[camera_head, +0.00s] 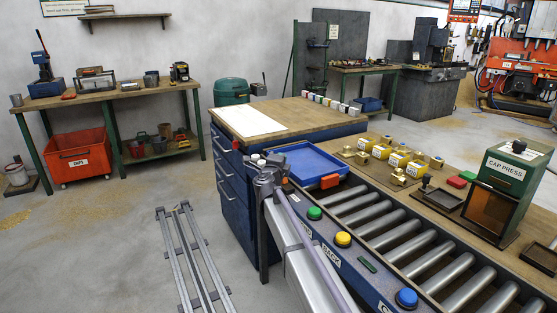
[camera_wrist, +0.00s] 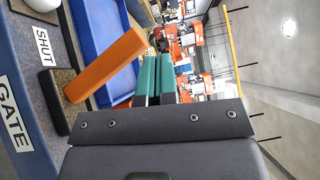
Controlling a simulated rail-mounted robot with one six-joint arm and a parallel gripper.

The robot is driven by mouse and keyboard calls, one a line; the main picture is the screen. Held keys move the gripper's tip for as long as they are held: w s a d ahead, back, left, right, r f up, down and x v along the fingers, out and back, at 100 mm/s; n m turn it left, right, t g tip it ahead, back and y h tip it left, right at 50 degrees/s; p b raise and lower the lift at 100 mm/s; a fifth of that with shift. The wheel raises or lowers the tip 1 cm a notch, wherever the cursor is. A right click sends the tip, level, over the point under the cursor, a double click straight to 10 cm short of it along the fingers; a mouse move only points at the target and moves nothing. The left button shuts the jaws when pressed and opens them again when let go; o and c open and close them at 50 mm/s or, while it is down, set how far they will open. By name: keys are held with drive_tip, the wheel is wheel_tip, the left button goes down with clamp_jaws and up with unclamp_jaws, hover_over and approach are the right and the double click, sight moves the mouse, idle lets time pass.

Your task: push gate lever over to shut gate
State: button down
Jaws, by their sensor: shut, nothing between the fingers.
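The gate lever is an orange bar (camera_wrist: 105,65) on a black base (camera_wrist: 58,100) in the wrist view. It is tilted, beside a white label reading SHUT (camera_wrist: 42,45). A GATE label (camera_wrist: 13,115) is on the blue panel. My gripper (camera_wrist: 158,76) shows two teal fingers close together, shut and empty, just right of the lever. I cannot tell whether they touch it. In the head view my arm reaches up beside the conveyor; the fingertips are not clear there.
The blue tray (camera_head: 304,163) lies at the far end of the roller conveyor (camera_head: 395,230). Green (camera_head: 314,213), yellow (camera_head: 343,239) and blue (camera_head: 406,298) buttons line the conveyor's front rail. Brass parts and a cap press (camera_head: 509,188) stand behind the rollers.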

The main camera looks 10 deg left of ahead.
drive_tip(key=shift+w+a, duration=0.55)
drive_tip(key=shift+a+r, duration=0.1)
drive_tip(key=s+d+r+p, duration=0.2)
drive_tip(key=s+r+p, duration=0.2)
drive_tip(key=s, duration=0.8)
drive_tip(key=shift+s, duration=0.2)
drive_tip(key=shift+a+r, duration=0.1)
